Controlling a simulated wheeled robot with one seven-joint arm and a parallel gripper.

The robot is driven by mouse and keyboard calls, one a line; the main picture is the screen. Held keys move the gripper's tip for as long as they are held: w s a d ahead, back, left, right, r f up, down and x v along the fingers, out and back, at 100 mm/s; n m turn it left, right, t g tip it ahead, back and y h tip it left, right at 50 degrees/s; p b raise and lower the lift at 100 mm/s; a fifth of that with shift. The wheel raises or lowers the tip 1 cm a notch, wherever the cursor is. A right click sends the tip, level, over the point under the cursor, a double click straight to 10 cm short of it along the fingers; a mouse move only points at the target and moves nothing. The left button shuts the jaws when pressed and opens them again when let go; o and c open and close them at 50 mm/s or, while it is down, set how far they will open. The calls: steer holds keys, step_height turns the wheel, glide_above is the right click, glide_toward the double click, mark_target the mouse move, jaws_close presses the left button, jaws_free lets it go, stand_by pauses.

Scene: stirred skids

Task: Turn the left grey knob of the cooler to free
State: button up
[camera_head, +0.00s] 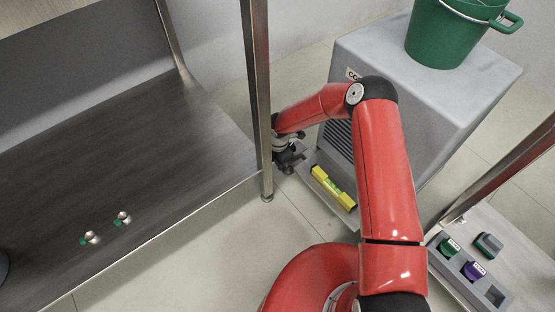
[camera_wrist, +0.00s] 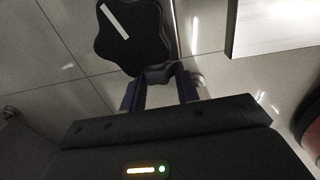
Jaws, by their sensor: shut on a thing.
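The cooler (camera_head: 425,75) is a large grey box at the back right in the head view, with a partly hidden label and a louvred front. A dark, lobed knob (camera_wrist: 150,38) with a white pointer line fills the top middle of the wrist view. The line slants from upper left to lower right. My gripper (camera_wrist: 160,76) is shut on the knob's near lobe; the fingers stand close on either side of it. In the head view my gripper (camera_head: 284,158) is low at the cooler's front left. The knob and its setting marks cannot be made out there.
A yellow level (camera_head: 334,188) lies on the ledge before the cooler. A green bucket (camera_head: 447,38) stands on top. A metal post (camera_head: 258,100) of the left shelf (camera_head: 150,130) rises close beside my gripper. A grey tray (camera_head: 462,283) with coloured blocks is at right.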

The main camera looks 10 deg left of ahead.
steer(key=b, duration=0.1)
steer(key=g+h+b, duration=0.1)
steer(key=g+h, duration=0.1)
steer(key=shift+w+a+f+b, duration=0.25)
steer(key=shift+a+f+b, duration=0.1)
steer(key=shift+b, duration=0.05)
steer(key=shift+w+a+r+g+h+b, duration=0.1)
steer(key=shift+g+h+b, duration=0.15)
steer(key=shift+g+h, duration=0.5)
steer(key=shift+a+r+g+h+b, duration=0.1)
steer(key=shift+g+h+b, duration=0.15)
steer(key=shift+g+h, duration=0.45)
steer(key=shift+d+h, duration=0.1)
steer(key=shift+h, duration=0.25)
steer(key=o, duration=1)
step_height(320, 180, up, 20)
steer(key=p, duration=0.3)
